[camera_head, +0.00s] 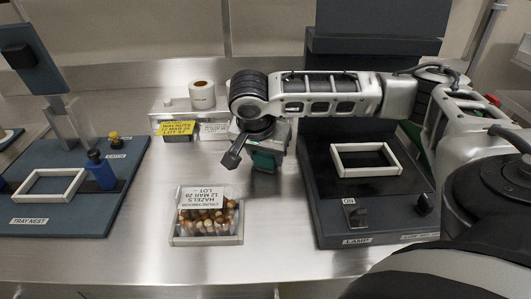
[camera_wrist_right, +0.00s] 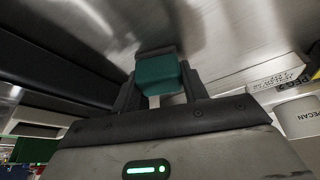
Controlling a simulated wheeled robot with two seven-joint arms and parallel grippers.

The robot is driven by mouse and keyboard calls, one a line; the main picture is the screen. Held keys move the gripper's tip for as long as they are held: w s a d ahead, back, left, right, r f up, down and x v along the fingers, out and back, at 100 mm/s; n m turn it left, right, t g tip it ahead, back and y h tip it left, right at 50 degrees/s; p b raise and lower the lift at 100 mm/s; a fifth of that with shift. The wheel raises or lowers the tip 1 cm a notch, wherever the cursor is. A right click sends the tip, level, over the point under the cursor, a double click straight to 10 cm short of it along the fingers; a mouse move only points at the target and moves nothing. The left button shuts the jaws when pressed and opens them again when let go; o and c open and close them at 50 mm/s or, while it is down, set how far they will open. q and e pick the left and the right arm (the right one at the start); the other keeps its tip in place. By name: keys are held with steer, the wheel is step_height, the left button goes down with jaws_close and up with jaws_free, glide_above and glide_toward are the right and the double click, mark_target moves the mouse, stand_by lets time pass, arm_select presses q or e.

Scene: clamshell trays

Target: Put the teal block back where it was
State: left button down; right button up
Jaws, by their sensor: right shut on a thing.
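The teal block (camera_head: 265,160) is held in my right gripper (camera_head: 258,150), above the steel counter, behind the clear tray and left of the lamp station. In the right wrist view the teal block (camera_wrist_right: 157,73) sits between the two dark fingers of the right gripper (camera_wrist_right: 160,92), which are shut on it. In the head view the gripper and arm partly hide the block. I cannot tell the height of its underside above the counter. My left gripper is not in view.
A clear clamshell tray of hazelnuts (camera_head: 208,216) stands at the front middle. The lamp station (camera_head: 365,215) with a white frame (camera_head: 367,159) is at right. The tray nest board (camera_head: 75,222) is at left. Label stacks and a roll (camera_head: 202,95) stand behind. Bare counter surrounds the tray.

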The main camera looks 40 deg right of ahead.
steer(key=o, duration=0.9)
steer(key=shift+o, duration=0.2)
steer(key=p+v, duration=0.2)
steer(key=v, duration=1)
steer(key=shift+r, duration=0.1)
